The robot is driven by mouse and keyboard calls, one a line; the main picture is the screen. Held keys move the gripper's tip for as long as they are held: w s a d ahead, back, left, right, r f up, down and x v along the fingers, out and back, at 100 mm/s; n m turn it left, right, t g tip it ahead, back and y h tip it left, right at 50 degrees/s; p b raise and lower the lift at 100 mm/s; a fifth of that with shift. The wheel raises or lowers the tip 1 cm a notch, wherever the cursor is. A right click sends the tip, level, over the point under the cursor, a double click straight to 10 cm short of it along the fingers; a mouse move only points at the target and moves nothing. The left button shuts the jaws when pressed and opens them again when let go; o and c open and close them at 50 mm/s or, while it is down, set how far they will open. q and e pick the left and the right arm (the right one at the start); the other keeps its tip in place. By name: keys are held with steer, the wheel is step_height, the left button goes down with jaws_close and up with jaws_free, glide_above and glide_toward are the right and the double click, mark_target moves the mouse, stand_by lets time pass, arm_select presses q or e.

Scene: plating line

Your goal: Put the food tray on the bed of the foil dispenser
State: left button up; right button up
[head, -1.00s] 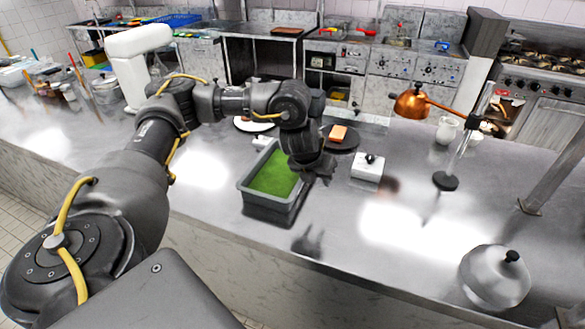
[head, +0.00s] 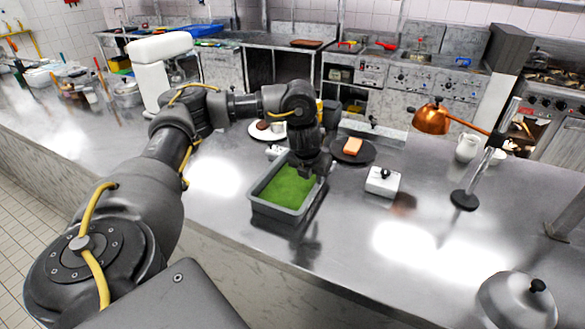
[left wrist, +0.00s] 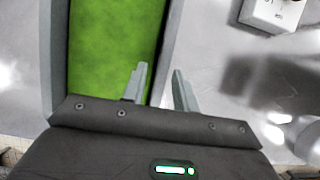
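The food tray (head: 258,203) is a grey rectangular tub with a green filling, standing on the steel counter. My left gripper (head: 314,172) is over its right wall near the far end. In the left wrist view the fingers (left wrist: 159,88) are apart, with the tray's right wall (left wrist: 168,50) running between them. One finger is over the green filling, the other outside the wall; I cannot tell whether either touches. I cannot identify the foil dispenser with certainty; a low metallic unit with a black knob (head: 372,133) stands behind the dark plate. My right gripper is not in view.
A white box with a black knob (head: 383,183) is right of the tray. A dark plate (head: 368,156) with orange food and a white plate (head: 256,134) are behind. A copper lamp (head: 432,118) and a steel dome (head: 515,300) stand farther right. The counter in front of the box is clear.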

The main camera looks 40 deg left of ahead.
arm_select(q)
steer(key=shift+w+f, duration=0.1)
steer(key=shift+f, duration=0.35)
steer(key=b+x, duration=0.1)
steer(key=x, duration=0.3)
steer(key=shift+w, duration=0.3)
steer(key=shift+s, duration=0.1)
jaws_close()
stand_by(0.8)
